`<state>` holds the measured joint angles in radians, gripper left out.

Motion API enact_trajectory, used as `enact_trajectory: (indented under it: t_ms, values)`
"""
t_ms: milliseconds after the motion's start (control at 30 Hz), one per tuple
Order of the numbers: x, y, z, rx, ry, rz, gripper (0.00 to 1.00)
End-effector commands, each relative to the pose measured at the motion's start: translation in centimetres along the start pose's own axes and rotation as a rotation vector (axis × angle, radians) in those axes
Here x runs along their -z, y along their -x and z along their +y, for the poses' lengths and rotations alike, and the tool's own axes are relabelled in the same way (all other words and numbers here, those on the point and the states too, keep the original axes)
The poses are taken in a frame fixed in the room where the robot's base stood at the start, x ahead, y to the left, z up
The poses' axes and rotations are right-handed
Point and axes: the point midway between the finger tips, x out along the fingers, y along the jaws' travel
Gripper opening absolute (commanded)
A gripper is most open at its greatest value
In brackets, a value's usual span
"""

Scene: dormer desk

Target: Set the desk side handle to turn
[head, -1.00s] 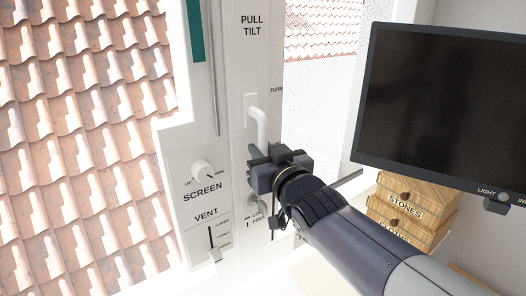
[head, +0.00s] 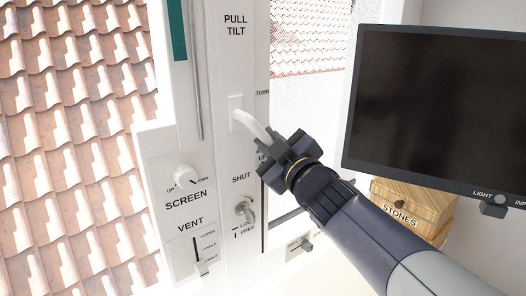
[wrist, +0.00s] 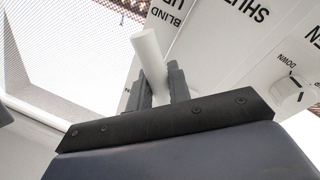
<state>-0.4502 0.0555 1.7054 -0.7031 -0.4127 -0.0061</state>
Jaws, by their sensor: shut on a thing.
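The white window handle (head: 249,122) is on the white frame post, below the words PULL TILT. It slants down and to the right from its mount, with the TURN label just right of and above it. The handle also shows in the wrist view (wrist: 147,52), between the two dark fingers. My gripper (head: 272,142) is shut on the handle's free end, which the fingers partly hide. A SHUT label (head: 241,178) lies below the handle. Part of another label by the fingers is covered.
A SCREEN knob (head: 186,175), a VENT slider (head: 203,266) and a keyed lock (head: 244,208) sit on the frame nearby. A dark monitor (head: 440,110) stands at the right, close to my arm, above a wooden STONES drawer box (head: 412,208).

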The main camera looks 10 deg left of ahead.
Motion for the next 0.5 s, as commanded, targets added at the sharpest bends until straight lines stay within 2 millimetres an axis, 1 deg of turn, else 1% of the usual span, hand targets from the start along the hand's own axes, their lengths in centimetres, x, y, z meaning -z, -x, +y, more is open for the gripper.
enact_trajectory:
  t_ms: [167,500]
  values:
    - [0.0,-0.3,1.3,-0.001,0.168,0.031,0.00]
    - [0.8,-0.7,3.5,-0.002,0.479,0.094,0.00]
